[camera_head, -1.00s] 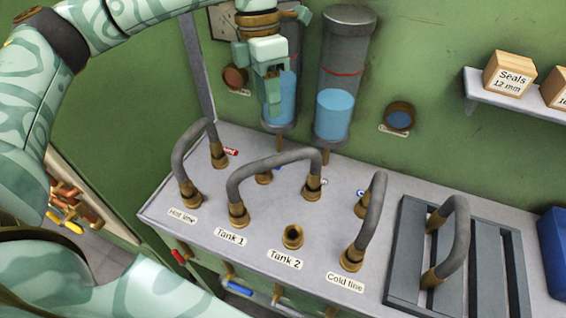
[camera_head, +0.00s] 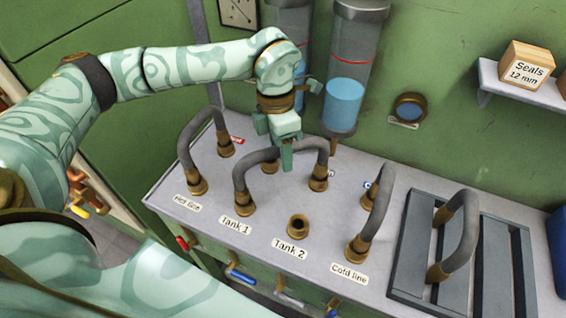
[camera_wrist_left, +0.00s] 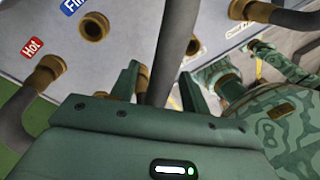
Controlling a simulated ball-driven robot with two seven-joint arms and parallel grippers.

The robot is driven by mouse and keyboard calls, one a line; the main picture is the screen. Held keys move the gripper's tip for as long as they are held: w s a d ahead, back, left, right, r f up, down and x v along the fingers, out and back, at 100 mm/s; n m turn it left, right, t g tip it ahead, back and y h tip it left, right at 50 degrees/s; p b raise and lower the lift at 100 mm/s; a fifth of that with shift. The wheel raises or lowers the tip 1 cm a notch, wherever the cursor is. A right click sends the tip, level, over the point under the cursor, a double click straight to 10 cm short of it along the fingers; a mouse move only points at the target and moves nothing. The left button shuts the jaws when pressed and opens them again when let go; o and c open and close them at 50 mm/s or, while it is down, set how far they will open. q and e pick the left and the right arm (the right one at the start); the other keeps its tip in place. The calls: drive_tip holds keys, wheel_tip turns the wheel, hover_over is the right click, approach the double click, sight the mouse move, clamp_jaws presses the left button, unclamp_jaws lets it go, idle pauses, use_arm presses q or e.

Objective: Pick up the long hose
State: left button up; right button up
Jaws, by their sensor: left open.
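The long hose (camera_head: 254,163) is a grey arch with brass ends. It rises from the Tank 1 port and comes down at a brass fitting further back and to the right. My left gripper (camera_head: 287,160) points down at the top of this arch, and its arm comes in from the left. In the left wrist view the grey hose (camera_wrist_left: 174,50) runs between the two green fingers of the left gripper (camera_wrist_left: 160,86), which stand apart. I cannot tell whether either finger touches it.
Shorter hoses stand at the Hot line (camera_head: 186,150) and Cold line (camera_head: 377,215). The Tank 2 port (camera_head: 298,226) is bare. Another hose (camera_head: 465,235) stands on a slatted rack (camera_head: 408,262) at right.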

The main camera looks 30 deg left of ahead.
use_arm(q)
clamp_jaws()
drive_tip(key=shift+r, duration=0.1)
